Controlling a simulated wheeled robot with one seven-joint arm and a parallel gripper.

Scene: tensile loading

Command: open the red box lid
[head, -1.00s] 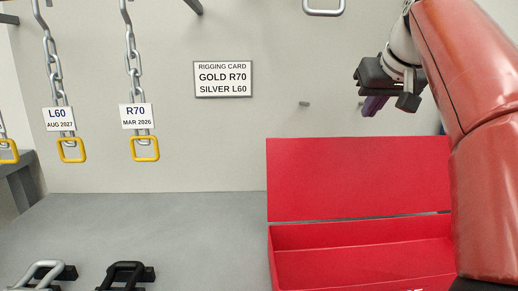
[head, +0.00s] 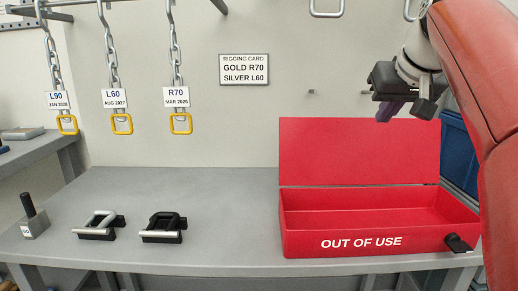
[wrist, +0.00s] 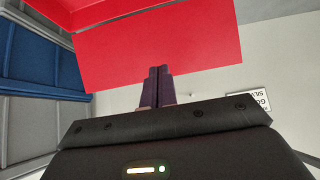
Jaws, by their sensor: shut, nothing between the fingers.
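The red box (head: 360,243) stands on the right of the grey bench, marked "OUT OF USE" on its front. Its lid (head: 360,150) stands upright at the back edge, so the box is open and looks empty inside. The lid also shows in the wrist view (wrist: 160,50). My gripper (head: 384,116) is in the air in front of the lid's upper right part in the head view, apart from the box. Its purple fingers (wrist: 156,88) are together with nothing between them.
Chains with yellow links (head: 181,123) hang at the left. A silver shackle-like piece (head: 98,224), a black one (head: 163,227) and a weight (head: 34,220) stand on the bench (head: 220,200). A rigging card (head: 244,69) is on the wall. A blue bin (head: 458,150) is behind the box.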

